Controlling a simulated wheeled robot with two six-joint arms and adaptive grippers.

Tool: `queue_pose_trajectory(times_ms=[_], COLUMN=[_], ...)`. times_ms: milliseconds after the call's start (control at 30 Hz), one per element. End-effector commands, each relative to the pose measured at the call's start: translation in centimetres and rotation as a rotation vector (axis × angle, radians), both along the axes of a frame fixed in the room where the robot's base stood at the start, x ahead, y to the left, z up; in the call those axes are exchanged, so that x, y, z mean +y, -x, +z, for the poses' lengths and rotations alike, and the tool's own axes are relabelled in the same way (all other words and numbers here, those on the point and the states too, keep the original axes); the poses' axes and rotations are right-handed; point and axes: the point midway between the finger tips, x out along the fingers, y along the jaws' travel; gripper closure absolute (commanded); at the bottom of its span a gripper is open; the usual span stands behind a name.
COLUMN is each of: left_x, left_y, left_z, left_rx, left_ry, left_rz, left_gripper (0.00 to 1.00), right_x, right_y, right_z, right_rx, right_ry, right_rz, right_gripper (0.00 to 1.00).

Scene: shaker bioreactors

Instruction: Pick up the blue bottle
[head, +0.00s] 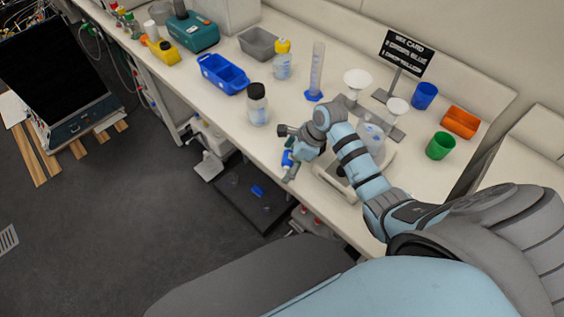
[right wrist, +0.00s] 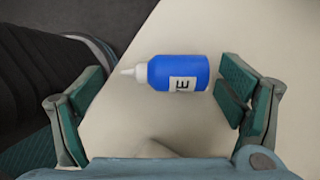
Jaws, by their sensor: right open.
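The blue bottle (right wrist: 180,73) has a white nozzle pointing left and a white label with a dark letter. In the right wrist view it appears to lie on its side on the pale bench top, near the bench edge. My right gripper (right wrist: 162,98) is open, one finger on each side of the view, with the bottle between and beyond them, nearer the right finger. In the head view my right gripper (head: 289,166) is at the bench's front edge, and a small blue patch, likely the bottle (head: 287,158), shows beside it, mostly hidden. My left gripper is not in view.
A dark-capped bottle (head: 258,106), blue tray (head: 222,75) and measuring cylinder (head: 317,72) stand behind the gripper. A balance, sign (head: 403,54), blue cup (head: 424,95), green cup (head: 440,146) and orange bin (head: 460,122) are to the right. The bench edge drops to the floor.

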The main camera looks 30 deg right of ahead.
Motion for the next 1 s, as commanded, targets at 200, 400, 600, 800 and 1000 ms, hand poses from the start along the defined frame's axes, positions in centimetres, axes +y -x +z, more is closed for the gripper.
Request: queue_pose_trajectory(times_ms=[200, 400, 600, 800, 1000], left_x=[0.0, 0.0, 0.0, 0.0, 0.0], left_y=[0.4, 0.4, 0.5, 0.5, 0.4], left_z=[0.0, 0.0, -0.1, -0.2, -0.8], left_rx=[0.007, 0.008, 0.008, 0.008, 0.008], left_ry=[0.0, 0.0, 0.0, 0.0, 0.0], left_rz=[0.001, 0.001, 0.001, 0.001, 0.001], left_gripper=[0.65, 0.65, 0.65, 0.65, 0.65], right_x=[0.0, 0.1, 0.1, 0.1, 0.0], right_y=[0.0, 0.0, 0.0, -0.1, -0.1], right_z=[0.0, 0.0, 0.2, 4.1, 8.3], right_rx=[0.001, 0.0, 0.001, -0.004, -0.001], right_ry=[0.001, 0.0, -0.001, 0.0, 0.001], right_rz=[0.0, 0.002, 0.003, 0.003, 0.001], right_gripper=[0.37, 0.65, 0.65, 0.66, 0.66])
